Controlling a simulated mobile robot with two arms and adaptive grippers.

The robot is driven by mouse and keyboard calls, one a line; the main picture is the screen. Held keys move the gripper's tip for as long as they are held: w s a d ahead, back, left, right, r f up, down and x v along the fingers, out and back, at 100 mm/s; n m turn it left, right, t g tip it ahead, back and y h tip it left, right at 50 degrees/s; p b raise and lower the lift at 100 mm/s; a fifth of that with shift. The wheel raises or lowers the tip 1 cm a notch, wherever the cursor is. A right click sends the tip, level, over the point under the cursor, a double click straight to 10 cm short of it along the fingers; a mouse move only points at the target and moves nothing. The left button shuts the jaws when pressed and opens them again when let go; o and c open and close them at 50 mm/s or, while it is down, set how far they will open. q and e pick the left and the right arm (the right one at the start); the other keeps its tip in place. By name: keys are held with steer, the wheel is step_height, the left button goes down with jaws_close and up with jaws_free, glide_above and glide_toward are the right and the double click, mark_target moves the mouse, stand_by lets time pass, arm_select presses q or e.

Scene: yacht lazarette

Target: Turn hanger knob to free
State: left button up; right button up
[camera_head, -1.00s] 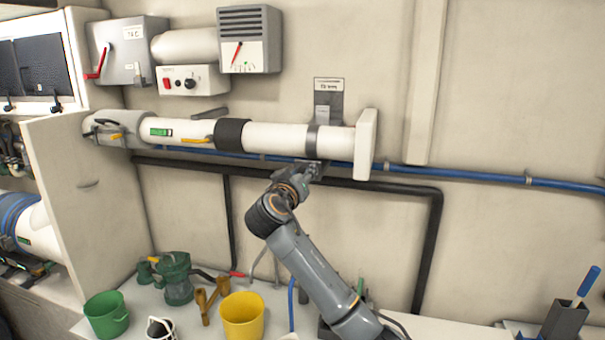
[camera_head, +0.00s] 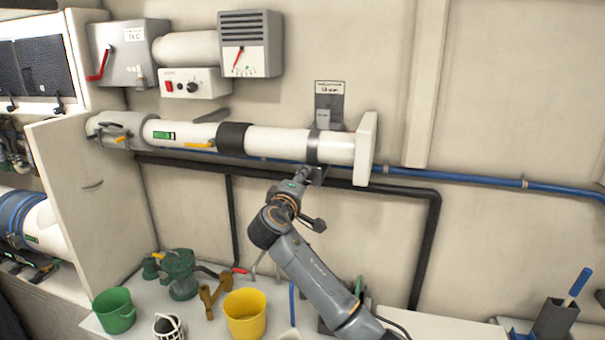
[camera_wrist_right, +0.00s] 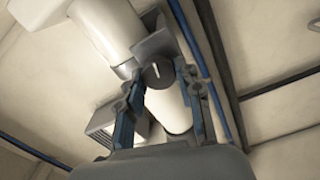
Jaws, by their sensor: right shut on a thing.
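The hanger knob (camera_wrist_right: 157,75) is a round grey piece with a small white mark, under the hanger in the right wrist view. My right gripper (camera_wrist_right: 159,73) has a finger on each side of it and is shut on it. In the head view my right gripper (camera_head: 302,174) reaches up to the underside of the dark hanger band (camera_head: 313,146), and the knob is too small to make out. The band goes around a white horizontal pipe (camera_head: 275,140); a grey wall bracket with a label (camera_head: 329,108) is above it. My left gripper is not in view.
A blue line (camera_head: 450,178) and a black pipe (camera_head: 434,230) run along the wall behind my arm. Below are a green bucket (camera_head: 115,313), a yellow bucket (camera_head: 244,316) and a green pump (camera_head: 180,275). The wall right of the pipe end is mostly clear.

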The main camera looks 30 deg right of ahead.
steer(key=n+p, duration=0.1)
steer(key=n, duration=0.6)
steer(key=n+p, duration=0.1)
steer(key=n, duration=0.5)
steer(key=n+p, duration=0.1)
steer(key=n, duration=0.6)
steer(key=shift+s+d+f+n+p, duration=0.1)
steer(key=shift+s+f+n+p, duration=0.05)
steer(key=shift+f+n+p, duration=0.2)
stand_by(0.3)
steer(key=o, duration=1.1)
